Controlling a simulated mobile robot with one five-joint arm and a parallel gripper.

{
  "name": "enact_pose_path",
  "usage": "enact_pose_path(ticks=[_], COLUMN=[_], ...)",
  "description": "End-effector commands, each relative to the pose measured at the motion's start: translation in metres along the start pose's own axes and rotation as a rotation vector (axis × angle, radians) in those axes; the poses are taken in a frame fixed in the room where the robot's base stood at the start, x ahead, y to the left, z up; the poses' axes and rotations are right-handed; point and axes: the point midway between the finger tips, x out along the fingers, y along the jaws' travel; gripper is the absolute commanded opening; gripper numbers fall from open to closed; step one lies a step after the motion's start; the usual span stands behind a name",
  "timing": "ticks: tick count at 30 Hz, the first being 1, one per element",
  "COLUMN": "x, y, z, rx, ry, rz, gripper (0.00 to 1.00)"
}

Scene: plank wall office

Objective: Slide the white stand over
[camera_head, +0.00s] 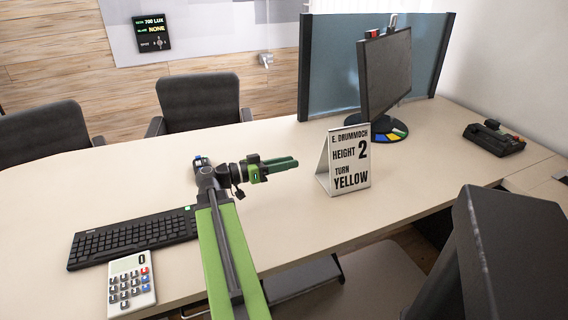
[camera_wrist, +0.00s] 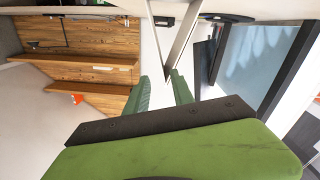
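The white stand (camera_head: 350,160) is a folded tent-shaped card standing upright on the desk, right of centre in the head view. Its printed front reads "E. Drummoch, Height 2, Turn Yellow". My gripper (camera_head: 295,162) is left of the stand, level with it and pointing right towards it, with a gap between them. In the wrist view the stand (camera_wrist: 183,42) shows edge-on as a V beyond the fingers. The two green fingers of my gripper (camera_wrist: 161,84) are apart with nothing between them; my gripper is open.
A monitor (camera_head: 386,72) on a round base with coloured sectors (camera_head: 390,137) stands behind the stand. A blue partition (camera_head: 335,75) is behind it. A keyboard (camera_head: 130,237) and calculator (camera_head: 131,283) lie at left. A black device (camera_head: 493,138) sits at far right. Desk around the stand is mostly clear.

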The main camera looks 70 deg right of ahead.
Motion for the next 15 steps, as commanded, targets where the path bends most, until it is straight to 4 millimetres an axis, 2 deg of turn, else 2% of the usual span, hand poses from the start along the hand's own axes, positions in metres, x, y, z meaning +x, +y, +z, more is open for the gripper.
enact_pose_path(ticks=[5, 15], x=[0.027, 0.096], y=[0.001, 0.000], z=[0.001, 0.001], rx=[-0.001, -0.001], ry=[-0.002, -0.002], rz=[0.004, 0.003], gripper=[0.29, 0.29])
